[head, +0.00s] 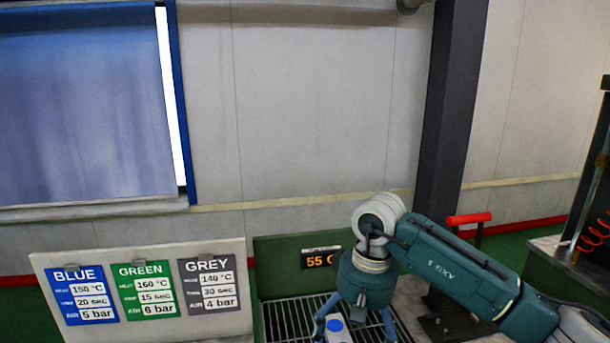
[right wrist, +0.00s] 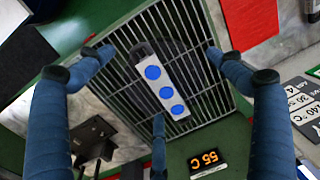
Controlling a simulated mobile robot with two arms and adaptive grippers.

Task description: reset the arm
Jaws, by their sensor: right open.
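My right arm comes in from the right in the head view. Its gripper (head: 354,326) points down over a metal grate (head: 296,318). In the right wrist view the gripper (right wrist: 160,70) has its blue fingers spread wide, with nothing between them in contact. In the head view only the end of the bar (head: 334,337) shows between the fingers. My left gripper is not in view.
A board with blue, green and grey setting cards (head: 145,291) stands left of the grate. A display reading 55 °C (head: 318,259) is on the green panel behind it. A red-handled lever (head: 468,219) and a dark column (head: 448,110) stand behind my arm.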

